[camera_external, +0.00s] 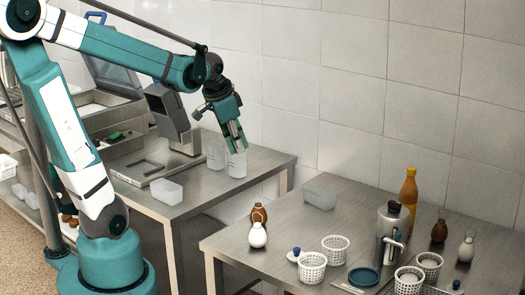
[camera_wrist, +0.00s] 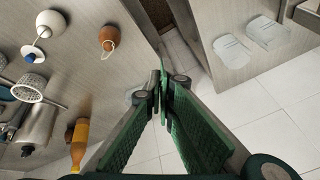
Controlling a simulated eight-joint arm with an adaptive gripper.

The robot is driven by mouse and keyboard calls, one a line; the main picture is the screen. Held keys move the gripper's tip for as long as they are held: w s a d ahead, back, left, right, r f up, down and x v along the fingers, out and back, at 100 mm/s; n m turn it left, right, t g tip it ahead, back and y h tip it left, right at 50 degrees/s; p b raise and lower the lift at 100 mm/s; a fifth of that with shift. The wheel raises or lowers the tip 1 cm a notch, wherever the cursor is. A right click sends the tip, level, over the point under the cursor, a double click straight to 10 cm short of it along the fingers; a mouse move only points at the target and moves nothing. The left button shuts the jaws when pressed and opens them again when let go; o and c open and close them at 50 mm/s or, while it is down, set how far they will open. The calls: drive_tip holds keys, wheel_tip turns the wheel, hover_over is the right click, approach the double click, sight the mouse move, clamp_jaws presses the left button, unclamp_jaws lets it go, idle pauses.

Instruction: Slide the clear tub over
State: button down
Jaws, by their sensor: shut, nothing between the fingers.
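Several clear tubs are in view, and I cannot tell which one the task names. A low rectangular clear tub (camera_external: 166,192) sits on the left steel table, and another low clear tub (camera_external: 320,198) sits on the right table. Two taller clear containers stand near the left table's back edge, one in front (camera_external: 237,166) and one behind (camera_external: 215,155); two clear containers also show at upper right in the wrist view (camera_wrist: 265,31). My gripper (camera_external: 240,151) is shut and empty, appearing just above the front container. In the wrist view its fingertips (camera_wrist: 161,84) meet, apart from the containers.
The right table holds white baskets (camera_external: 312,266), a grey dispenser (camera_external: 392,230), an orange bottle (camera_external: 408,190), a white jug (camera_external: 257,235) and brown jugs (camera_external: 439,230). A scale-like machine (camera_external: 170,115) stands on the left table. A gap separates the tables.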

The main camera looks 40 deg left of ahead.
drive_tip(key=w+d+f+m+g+p, duration=0.1)
drive_tip(key=w+f+m+p, duration=0.4)
drive_tip(key=w, duration=0.5)
drive_tip(key=w+d+f+m+g+p, duration=0.1)
drive_tip(key=w+f+m+g+p, duration=0.2)
drive_tip(key=w, duration=0.7)
wheel_tip(320, 180, down, 2)
drive_tip(key=m+p, duration=0.2)
drive_tip(key=m, duration=0.1)
drive_tip(key=shift+w+d+f+m+g, duration=0.25)
drive_tip(key=shift+w+d+m+g, duration=0.05)
drive_tip(key=shift+m, duration=0.1)
drive_tip(key=shift+f, duration=0.15)
wheel_tip(320, 180, down, 10)
drive_tip(key=shift+r, duration=0.2)
drive_tip(key=d, duration=0.2)
drive_tip(key=shift+d, duration=1)
